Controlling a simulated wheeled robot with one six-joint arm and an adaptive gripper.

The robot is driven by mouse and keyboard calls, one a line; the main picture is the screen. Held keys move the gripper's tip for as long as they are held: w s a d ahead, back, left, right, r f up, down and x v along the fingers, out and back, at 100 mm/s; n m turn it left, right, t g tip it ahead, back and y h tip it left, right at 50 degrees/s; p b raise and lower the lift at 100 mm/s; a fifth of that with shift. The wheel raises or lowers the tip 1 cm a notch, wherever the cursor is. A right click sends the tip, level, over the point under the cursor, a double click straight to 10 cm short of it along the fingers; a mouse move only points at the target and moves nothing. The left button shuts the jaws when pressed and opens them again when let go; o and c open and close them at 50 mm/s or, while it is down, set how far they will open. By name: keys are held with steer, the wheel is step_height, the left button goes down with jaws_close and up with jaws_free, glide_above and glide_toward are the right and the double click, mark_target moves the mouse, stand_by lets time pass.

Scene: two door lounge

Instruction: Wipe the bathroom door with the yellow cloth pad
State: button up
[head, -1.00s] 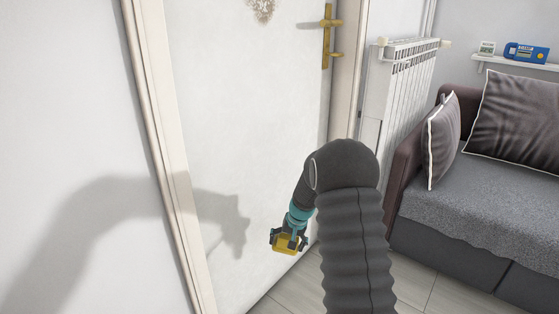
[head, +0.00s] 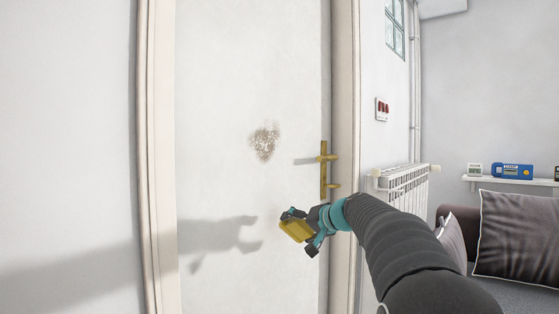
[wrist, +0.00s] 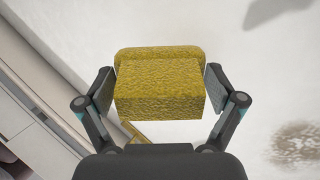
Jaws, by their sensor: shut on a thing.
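The white bathroom door (head: 225,120) stands shut in its pale frame, with a brown speckled stain (head: 264,142) left of the brass handle (head: 323,170). My gripper (head: 298,228) is shut on the yellow cloth pad (head: 296,230), below and slightly right of the stain. In the wrist view, the pad (wrist: 160,88) sits between both fingers of my gripper (wrist: 160,95). The stain (wrist: 298,145) shows there at the lower right, apart from the pad. I cannot tell whether the pad touches the door; the arm's shadow falls on the door to the left.
A white radiator (head: 402,187) stands right of the door frame. A sofa cushion (head: 515,235) and a wall shelf (head: 510,182) with a blue device (head: 511,171) are farther right. A red switch panel (head: 382,109) is on the wall. The door face left of my gripper is clear.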

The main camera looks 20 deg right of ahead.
mark_target(272, 142)
steer(key=s+a+r+n+y, duration=0.1)
steer(key=s+a+r+y, duration=0.15)
steer(key=r, duration=0.45)
steer(key=s+a+r+n+y, duration=0.1)
steer(key=s+a+r+n, duration=0.15)
steer(key=r, duration=0.55)
steer(key=s+a+r+n+y, duration=0.1)
steer(key=s+a+r+y, duration=0.2)
steer(key=r, duration=0.4)
steer(key=shift+h, duration=0.35)
steer(key=shift+w+d+p+x, duration=0.1)
steer(key=shift+p+x, duration=0.55)
steer(key=shift+x, duration=0.65)
steer(key=shift+w+d+p+x, duration=0.15)
steer(key=shift+p+x, duration=0.45)
steer(key=shift+x, duration=0.65)
steer(key=shift+w+a+r+p, duration=0.15)
steer(key=shift+w+a+p, duration=0.25)
steer(key=shift+w+a, duration=0.35)
steer(key=shift+w+d, duration=0.1)
steer(key=shift+d, duration=0.05)
